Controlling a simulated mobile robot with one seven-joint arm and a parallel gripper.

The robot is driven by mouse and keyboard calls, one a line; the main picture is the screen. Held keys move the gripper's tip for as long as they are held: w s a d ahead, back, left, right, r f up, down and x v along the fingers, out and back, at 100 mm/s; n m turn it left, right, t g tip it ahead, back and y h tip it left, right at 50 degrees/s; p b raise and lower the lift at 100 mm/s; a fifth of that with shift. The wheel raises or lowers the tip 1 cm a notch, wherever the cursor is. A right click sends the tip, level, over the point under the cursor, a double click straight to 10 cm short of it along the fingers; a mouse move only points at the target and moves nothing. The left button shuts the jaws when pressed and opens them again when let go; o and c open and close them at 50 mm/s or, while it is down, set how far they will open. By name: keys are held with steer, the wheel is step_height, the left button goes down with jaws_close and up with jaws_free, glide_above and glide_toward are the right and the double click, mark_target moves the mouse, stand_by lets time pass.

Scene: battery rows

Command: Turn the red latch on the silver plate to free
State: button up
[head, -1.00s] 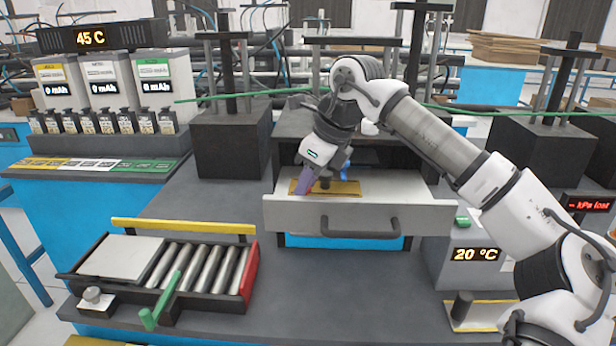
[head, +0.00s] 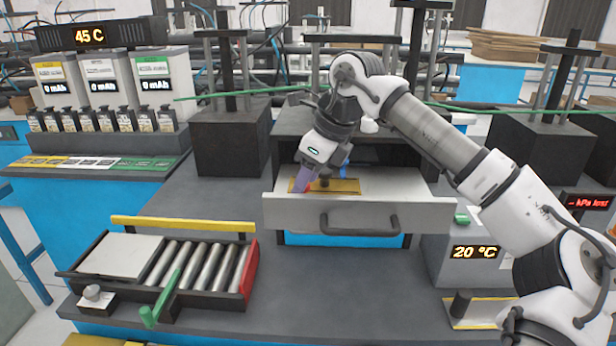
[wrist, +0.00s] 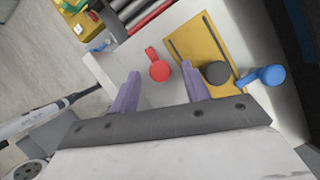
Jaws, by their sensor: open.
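The red latch (wrist: 159,71) lies on the pale silver plate (wrist: 150,98) inside the open drawer. It has a round end and a short lever that points up in the wrist view. In the head view only a bit of red (head: 307,188) shows beside my finger. My gripper (wrist: 159,68) is open, with its two purple fingers apart. In the wrist view the latch appears between the fingertips; I cannot tell whether they touch it. In the head view my gripper (head: 302,182) points down into the drawer's left part.
A yellow plate (wrist: 190,42) with a black knob (wrist: 216,73) is right of the red latch. A blue latch (wrist: 268,76) is beyond it. The drawer front (head: 290,215) stands between the gripper and the bench. A roller tray (head: 245,272) sits at front left.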

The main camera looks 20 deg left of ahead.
steer(key=b+v, duration=0.1)
steer(key=v, duration=1.2)
steer(key=shift+r+b, duration=0.3)
steer(key=shift+b, duration=0.05)
